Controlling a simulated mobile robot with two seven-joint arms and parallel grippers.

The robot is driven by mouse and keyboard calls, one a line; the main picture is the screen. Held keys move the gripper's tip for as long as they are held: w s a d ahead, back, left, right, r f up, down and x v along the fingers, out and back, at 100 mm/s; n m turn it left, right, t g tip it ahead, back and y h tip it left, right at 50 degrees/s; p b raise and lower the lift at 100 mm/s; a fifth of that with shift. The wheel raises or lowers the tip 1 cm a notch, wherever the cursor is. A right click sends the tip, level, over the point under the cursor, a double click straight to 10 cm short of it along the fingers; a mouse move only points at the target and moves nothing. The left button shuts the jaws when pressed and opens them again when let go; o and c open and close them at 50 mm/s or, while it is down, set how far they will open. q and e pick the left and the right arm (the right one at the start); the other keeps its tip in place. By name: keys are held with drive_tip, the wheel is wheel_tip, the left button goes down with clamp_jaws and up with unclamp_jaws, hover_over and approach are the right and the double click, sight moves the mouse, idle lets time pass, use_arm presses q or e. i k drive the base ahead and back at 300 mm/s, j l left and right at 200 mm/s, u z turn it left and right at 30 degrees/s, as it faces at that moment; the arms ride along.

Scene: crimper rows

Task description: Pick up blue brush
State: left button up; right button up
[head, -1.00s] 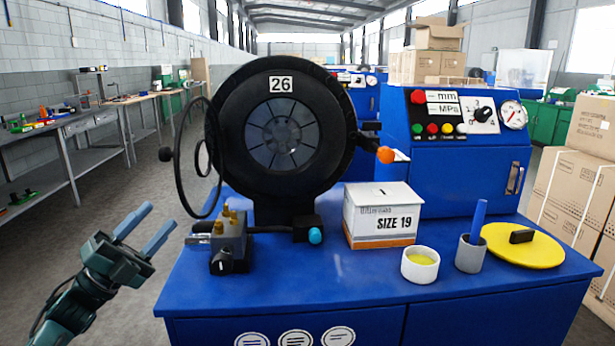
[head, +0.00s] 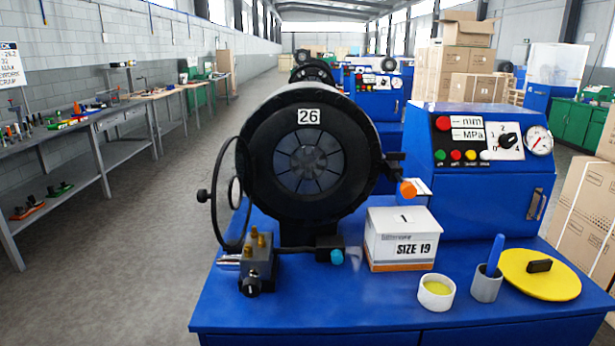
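The blue brush (head: 495,252) shows as a blue handle standing up, slightly tilted, out of a small grey cup (head: 486,288). Its lower end is hidden inside the cup. The cup stands on the blue table (head: 350,305) near the front right, between a white tub (head: 435,303) and a yellow lid (head: 565,285). Neither of my grippers is in the head view.
A black crimper head (head: 262,160) marked 26 with a valve block (head: 258,268) stands left on the table. A white SIZE 19 box (head: 400,245) is behind the tub. A blue control cabinet (head: 490,205) stands behind. Open floor (head: 120,270) lies left.

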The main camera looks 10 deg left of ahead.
sight(496, 252)
drive_tip(key=i+j+z, duration=0.15)
drive_tip(key=j+z, duration=0.15)
drive_tip(key=j, duration=0.8)
drive_tip(key=j+z, duration=0.25)
drive_tip(key=j, duration=0.9)
drive_tip(key=i, duration=0.05)
